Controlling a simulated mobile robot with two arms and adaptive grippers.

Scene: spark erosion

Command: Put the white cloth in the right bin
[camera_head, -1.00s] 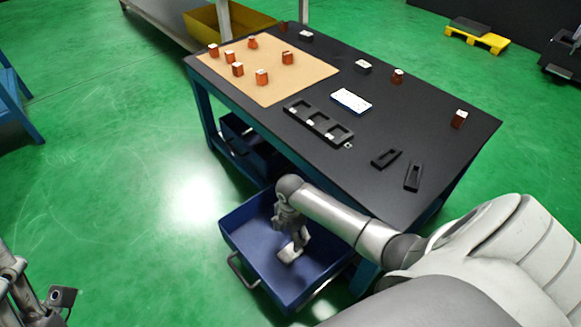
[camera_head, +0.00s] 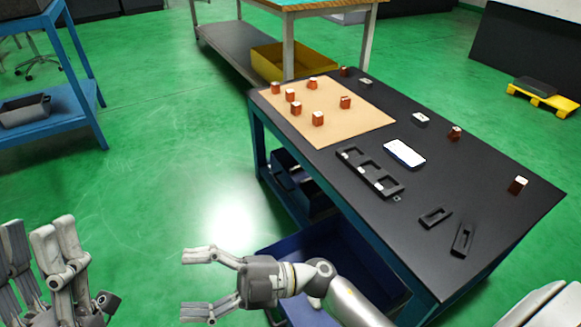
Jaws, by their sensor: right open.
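My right gripper (camera_head: 203,283) is open and empty in the lower middle, with its two fingers spread and pointing left. It is above the floor, to the left of a blue bin (camera_head: 352,257) that stands low beside the table. My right forearm crosses the bin and hides much of its inside. A small pale patch (camera_head: 314,301) shows below my wrist within the bin; it may be the white cloth, but it is mostly hidden. My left gripper (camera_head: 38,250) is at the lower left with its fingers up; its jaw opening is unclear.
The black table (camera_head: 440,180) bears a tan mat (camera_head: 345,125) with several copper blocks, a black slotted holder (camera_head: 370,172), a white-and-blue flat tray (camera_head: 404,153) and small black parts. A blue shelf (camera_head: 60,125) stands at left. Green floor between is clear.

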